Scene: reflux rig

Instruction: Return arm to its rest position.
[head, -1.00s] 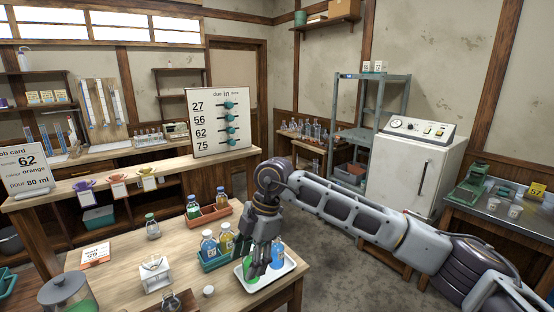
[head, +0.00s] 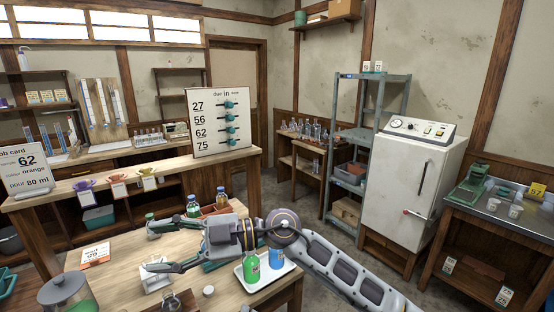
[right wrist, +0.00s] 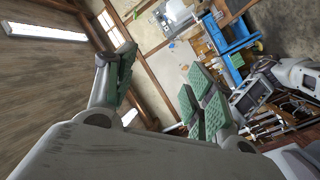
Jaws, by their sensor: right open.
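My right arm comes in from the lower right of the head view, low across the front table's right side. Its gripper (head: 158,247) points left above the table, with its two fingers spread wide and nothing between them. The open fingers also show in the right wrist view (right wrist: 162,90), with green pads and empty space between. The green bottle (head: 251,268) and the blue bottle (head: 276,258) stand on the white tray (head: 262,285), just below the wrist and partly hidden by it. My left gripper does not show.
A white stand (head: 157,281) sits close below the lower finger. A red-brown carrier (head: 215,210) with bottles is behind the gripper; a teal carrier is mostly hidden by it. A lidded jar (head: 66,294) stands at front left. Floor right of the table is open.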

